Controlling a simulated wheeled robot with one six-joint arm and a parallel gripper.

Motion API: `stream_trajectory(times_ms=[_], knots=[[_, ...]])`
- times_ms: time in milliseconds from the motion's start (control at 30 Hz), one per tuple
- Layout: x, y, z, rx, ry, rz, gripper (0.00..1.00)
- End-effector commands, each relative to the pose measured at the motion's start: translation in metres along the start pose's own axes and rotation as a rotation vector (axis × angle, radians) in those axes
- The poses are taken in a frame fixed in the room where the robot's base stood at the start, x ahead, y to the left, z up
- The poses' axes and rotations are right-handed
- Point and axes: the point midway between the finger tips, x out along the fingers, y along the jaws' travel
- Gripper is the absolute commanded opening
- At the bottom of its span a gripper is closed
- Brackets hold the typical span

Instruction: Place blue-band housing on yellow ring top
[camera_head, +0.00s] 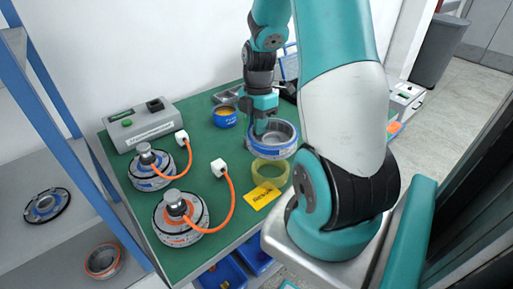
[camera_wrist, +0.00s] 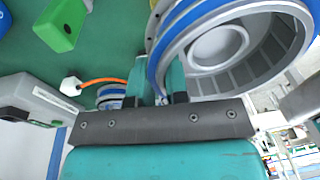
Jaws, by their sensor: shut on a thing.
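The blue-band housing (camera_head: 274,138) is a grey open ring with a blue band, held above the bench in the head view. It fills the upper right of the wrist view (camera_wrist: 240,60), its hollow inside facing the camera. My gripper (camera_head: 258,125) is shut on its wall; both fingers show against the rim in the wrist view (camera_wrist: 158,85). The yellow ring (camera_head: 270,174) stands on the green bench just below the housing in the head view. The housing looks apart from the ring, but the exact gap cannot be told. The ring is not seen in the wrist view.
Two motors with orange cables (camera_head: 152,168) (camera_head: 181,215) stand at the left of the green bench (camera_head: 190,110). A yellow card (camera_head: 263,196) lies in front of the ring. A blue cup (camera_head: 225,117) and a grey control box (camera_head: 140,125) are at the back. Shelves (camera_head: 60,245) are left.

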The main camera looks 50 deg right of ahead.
Motion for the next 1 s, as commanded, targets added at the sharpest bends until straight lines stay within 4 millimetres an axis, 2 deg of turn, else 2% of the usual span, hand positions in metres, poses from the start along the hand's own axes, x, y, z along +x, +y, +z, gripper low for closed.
stream_trajectory(times_ms=[33, 100, 367, 533, 633, 1000], knots=[[0.013, 0.001, 0.001, 0.000, 0.002, -0.005, 0.00], [0.025, 0.002, 0.002, -0.002, 0.001, -0.003, 0.00], [0.049, 0.005, 0.005, -0.004, 0.000, -0.002, 0.00], [0.072, 0.007, 0.008, -0.004, 0.000, -0.004, 0.00], [0.079, 0.008, 0.009, -0.004, -0.001, -0.001, 0.00], [0.083, 0.009, 0.009, -0.004, -0.001, 0.000, 0.00]])
